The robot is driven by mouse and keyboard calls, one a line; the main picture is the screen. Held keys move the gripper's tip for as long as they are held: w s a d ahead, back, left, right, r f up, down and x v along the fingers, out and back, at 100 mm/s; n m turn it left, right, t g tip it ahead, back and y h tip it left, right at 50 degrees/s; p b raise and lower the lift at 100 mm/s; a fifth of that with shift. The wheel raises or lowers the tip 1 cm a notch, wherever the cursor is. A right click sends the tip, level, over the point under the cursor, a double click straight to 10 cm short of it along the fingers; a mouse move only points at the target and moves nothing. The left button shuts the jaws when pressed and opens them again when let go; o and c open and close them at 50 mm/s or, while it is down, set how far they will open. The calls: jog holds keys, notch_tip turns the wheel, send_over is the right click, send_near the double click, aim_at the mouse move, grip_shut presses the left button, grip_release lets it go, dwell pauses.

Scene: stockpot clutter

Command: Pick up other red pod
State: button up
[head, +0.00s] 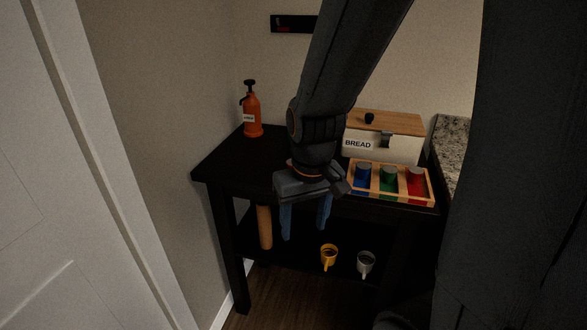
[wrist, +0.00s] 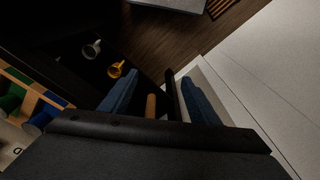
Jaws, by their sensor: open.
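A red pod (head: 416,182) sits in the right compartment of a wooden tray (head: 433,199) on the black table. A green pod (head: 388,178) is in the middle compartment and a blue pod (head: 362,175) in the left one. My gripper (head: 305,222) is open and empty, pointing down at the table's front edge, to the left of the tray. In the wrist view my gripper (wrist: 155,100) shows two blue fingers apart with nothing held. The tray's edge shows at left there, with the green pod (wrist: 12,98) and blue pod (wrist: 42,115). Only one red pod is clearly seen.
The black table (head: 222,165) carries a bread box (head: 385,146) behind the tray and an orange bottle (head: 252,115) at back left. A lower shelf holds a yellow mug (head: 329,255) and a grey mug (head: 366,262). A wooden cylinder (head: 265,227) stands near my fingers.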

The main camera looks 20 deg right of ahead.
jog(key=w+d+r+n+t, duration=0.1)
jog(key=w+d+r, duration=0.15)
jog(key=w, duration=0.55)
jog(key=w+d+r+t, duration=0.1)
jog(key=w+d+r, duration=0.15)
jog(key=w, duration=0.45)
jog(key=w+d+r+n+t, duration=0.1)
jog(key=w+d+r, duration=0.15)
jog(key=w, duration=0.55)
jog(key=shift+y, duration=0.3)
jog(key=shift+d+p+x, duration=0.15)
jog(key=shift+p+x, duration=0.5)
jog(key=shift+x, duration=1.45)
jog(key=shift+d+p+x, duration=0.15)
jog(key=shift+p+x, duration=0.45)
jog(key=shift+x, duration=1.5)
jog(key=shift+d, duration=0.1)
jog(key=c, duration=1.1)
